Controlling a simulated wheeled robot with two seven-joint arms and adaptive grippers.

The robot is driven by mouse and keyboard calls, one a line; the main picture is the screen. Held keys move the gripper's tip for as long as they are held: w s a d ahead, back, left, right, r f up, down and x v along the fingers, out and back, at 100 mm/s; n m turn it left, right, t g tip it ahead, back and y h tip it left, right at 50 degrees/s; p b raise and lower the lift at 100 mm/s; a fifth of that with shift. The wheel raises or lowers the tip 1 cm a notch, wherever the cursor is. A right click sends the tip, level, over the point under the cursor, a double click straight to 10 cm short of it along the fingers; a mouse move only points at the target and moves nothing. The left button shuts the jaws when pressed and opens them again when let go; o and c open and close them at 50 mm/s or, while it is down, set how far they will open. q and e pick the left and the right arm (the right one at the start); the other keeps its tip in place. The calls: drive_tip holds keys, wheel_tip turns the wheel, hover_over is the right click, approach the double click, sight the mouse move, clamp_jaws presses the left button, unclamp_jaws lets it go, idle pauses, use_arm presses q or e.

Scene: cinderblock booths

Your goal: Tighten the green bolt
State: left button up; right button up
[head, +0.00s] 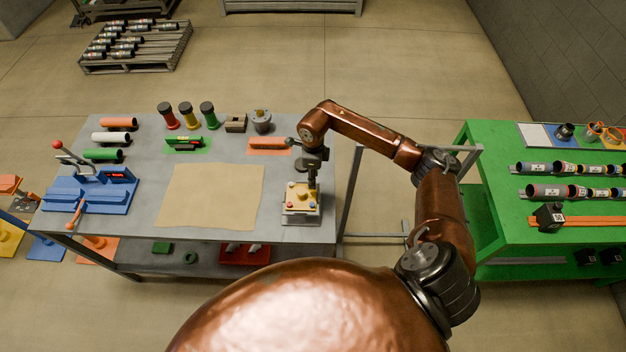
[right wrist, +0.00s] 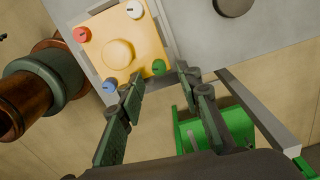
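The green bolt (right wrist: 158,67) sits at a corner of a yellow block (right wrist: 112,55) with a round knob in its middle. Red (right wrist: 82,35), white (right wrist: 134,9) and blue (right wrist: 109,86) bolts sit at the other corners. In the head view the yellow block (head: 300,190) is on a pale base near the grey table's right edge. My right gripper (right wrist: 160,75) is open, its fingertips on either side of the green bolt with gaps visible. In the head view my right gripper (head: 312,185) points down over the block's right side and hides the green bolt. My left gripper is out of view.
The grey table (head: 240,218) also holds a tan sheet (head: 210,195), a blue fixture (head: 90,195) with a red-knobbed lever, coloured cylinders and small parts along the back. A green table (head: 500,225) stands to the right across a gap.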

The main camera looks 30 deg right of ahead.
drive_tip(key=shift+a+f+p, duration=0.1)
drive_tip(key=shift+f+p, duration=0.2)
drive_tip(key=shift+f, duration=1.15)
drive_tip(key=shift+c, duration=0.3)
clamp_jaws()
